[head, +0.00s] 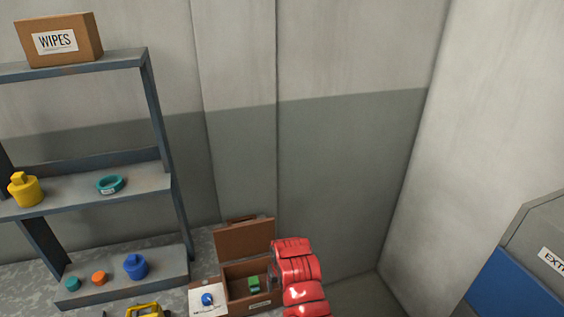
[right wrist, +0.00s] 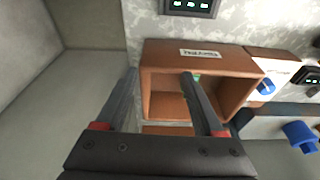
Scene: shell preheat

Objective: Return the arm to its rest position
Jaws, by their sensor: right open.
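My right arm (head: 298,275) is red and reaches in from the bottom of the head view, beside an open brown box (head: 232,270). In the right wrist view my right gripper (right wrist: 160,75) is open, its two dark fingers spread with nothing seen between them. The same box (right wrist: 155,55) is in front of it, and the right-hand finger overlaps the box interior. A small green object (head: 254,284) is inside the box; the finger mostly hides it in the wrist view. My left gripper is not in view.
A grey shelf rack (head: 160,120) on the left holds a WIPES carton (head: 60,40), a yellow weight-like piece (head: 25,190), a teal ring (head: 110,184) and a blue piece (head: 135,266). A blue knob (head: 207,299) sits left of the box. Walls stand behind and right.

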